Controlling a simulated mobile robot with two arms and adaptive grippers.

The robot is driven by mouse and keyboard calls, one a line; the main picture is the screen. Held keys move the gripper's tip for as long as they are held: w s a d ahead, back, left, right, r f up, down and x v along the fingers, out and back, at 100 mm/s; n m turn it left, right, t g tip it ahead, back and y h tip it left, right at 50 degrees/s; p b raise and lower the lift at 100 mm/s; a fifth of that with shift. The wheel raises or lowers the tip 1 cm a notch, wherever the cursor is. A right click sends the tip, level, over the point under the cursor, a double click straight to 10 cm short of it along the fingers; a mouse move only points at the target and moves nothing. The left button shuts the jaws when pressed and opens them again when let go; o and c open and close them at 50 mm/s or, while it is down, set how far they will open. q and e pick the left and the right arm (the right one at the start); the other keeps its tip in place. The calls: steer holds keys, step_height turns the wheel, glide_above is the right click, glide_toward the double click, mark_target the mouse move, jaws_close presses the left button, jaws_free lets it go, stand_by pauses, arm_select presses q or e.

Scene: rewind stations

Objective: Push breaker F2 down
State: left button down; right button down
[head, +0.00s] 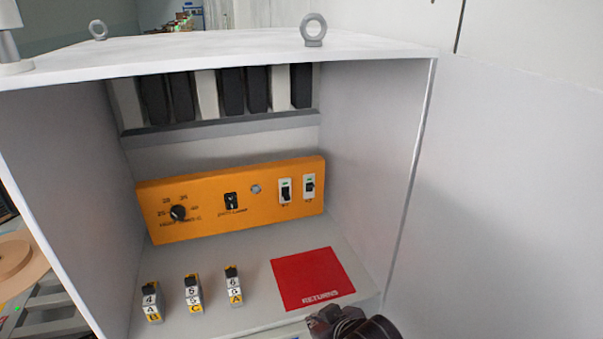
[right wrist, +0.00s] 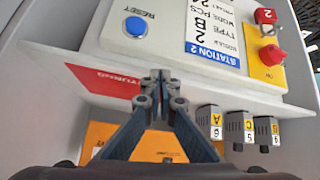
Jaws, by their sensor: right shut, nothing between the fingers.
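The orange panel (head: 225,222) stands at the back of the open cabinet. Two breakers with white bodies and black levers sit at its right end: a left breaker (head: 285,191) and a right breaker (head: 309,186). Their small labels are too small to read surely; the right one appears to be F2. Its lever sits a little higher than the left one's. My right gripper (head: 322,322) is at the cabinet's front edge, below and in front of the breakers, apart from them. In the right wrist view its fingers (right wrist: 161,88) are together and empty. My left gripper is out of view.
A red RETURNS mat (head: 312,278) lies on the cabinet floor. Several numbered blocks (head: 193,293) stand to its left. The panel also has a knob (head: 178,212) and a black switch (head: 231,202). Cabinet walls bound both sides. A station box (right wrist: 185,30) shows in the right wrist view.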

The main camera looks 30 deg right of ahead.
steer(key=w+d+r+m+t+h, duration=0.15)
steer(key=w+d+r+t, duration=0.25)
steer(key=w+d+r, duration=0.5)
steer(key=m+t+h, duration=0.1)
steer(key=m+t, duration=0.1)
steer(key=t, duration=0.1)
glide_toward(311, 186)
steer(key=s+r, duration=0.1)
steer(key=shift+s+a+r+h, duration=0.15)
steer(key=shift+s+r+h, duration=0.1)
steer(key=shift+r, duration=0.15)
steer(key=shift+w, duration=0.15)
steer(key=p+x, duration=0.4)
steer(key=x, duration=0.6)
steer(key=shift+f, duration=0.1)
